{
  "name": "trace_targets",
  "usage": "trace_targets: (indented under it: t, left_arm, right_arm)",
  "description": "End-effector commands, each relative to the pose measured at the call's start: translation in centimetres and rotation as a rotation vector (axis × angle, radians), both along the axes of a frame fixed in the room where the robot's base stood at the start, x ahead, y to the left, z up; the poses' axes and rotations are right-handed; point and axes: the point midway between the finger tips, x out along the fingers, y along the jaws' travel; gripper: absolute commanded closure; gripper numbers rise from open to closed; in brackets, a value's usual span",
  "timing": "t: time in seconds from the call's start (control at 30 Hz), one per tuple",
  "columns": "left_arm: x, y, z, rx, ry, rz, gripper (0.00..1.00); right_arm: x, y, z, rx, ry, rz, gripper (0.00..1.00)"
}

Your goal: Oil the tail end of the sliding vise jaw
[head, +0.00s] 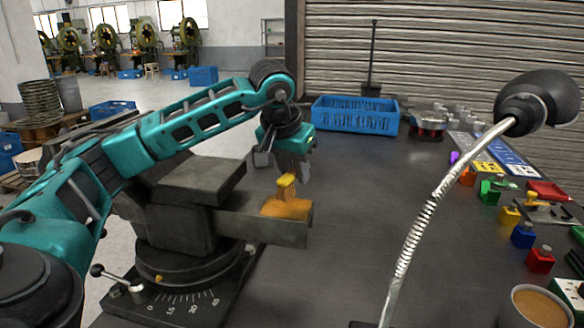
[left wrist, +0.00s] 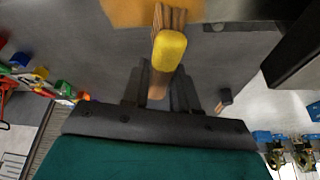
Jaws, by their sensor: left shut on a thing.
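The dark grey vise (head: 185,225) stands on a round base at the table's left side. Its bar-like jaw tail (head: 262,228) extends to the right, with an orange-brown patch (head: 297,209) on top of its end. My left gripper (head: 291,170) is above that end, shut on a brush (head: 286,181) with a yellow band and brown bristles. In the left wrist view, the brush (left wrist: 168,52) points away from the gripper (left wrist: 160,92), its bristles over the orange patch (left wrist: 122,12). The bristles appear to meet the patch; exact contact is hard to tell. My right gripper is out of view.
A gooseneck lamp (head: 418,225) rises at the front right. A blue crate (head: 355,117) stands at the back. Several coloured blocks (head: 509,216) and a cup (head: 537,307) line the right side. The table middle is clear.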

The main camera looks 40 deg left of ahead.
Motion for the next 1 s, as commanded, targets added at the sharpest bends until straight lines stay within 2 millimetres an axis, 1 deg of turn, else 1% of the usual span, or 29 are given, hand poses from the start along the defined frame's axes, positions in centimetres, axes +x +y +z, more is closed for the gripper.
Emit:
trace_targets:
  t: [0.27,0.37,0.9,1.0]
  left_arm:
    - [0.1,0.0,0.0,0.000,0.000,0.000,1.00]
    - [0.1,0.0,0.3,0.000,-0.001,0.000,1.00]
    - [0.1,0.0,5.7,0.000,-0.001,0.000,1.00]
    - [0.1,0.0,6.2,0.000,-0.001,0.000,1.00]
  right_arm:
    - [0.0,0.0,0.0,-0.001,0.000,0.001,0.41]
    - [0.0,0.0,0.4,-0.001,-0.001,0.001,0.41]
    - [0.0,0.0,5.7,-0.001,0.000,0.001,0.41]
    - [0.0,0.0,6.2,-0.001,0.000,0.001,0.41]
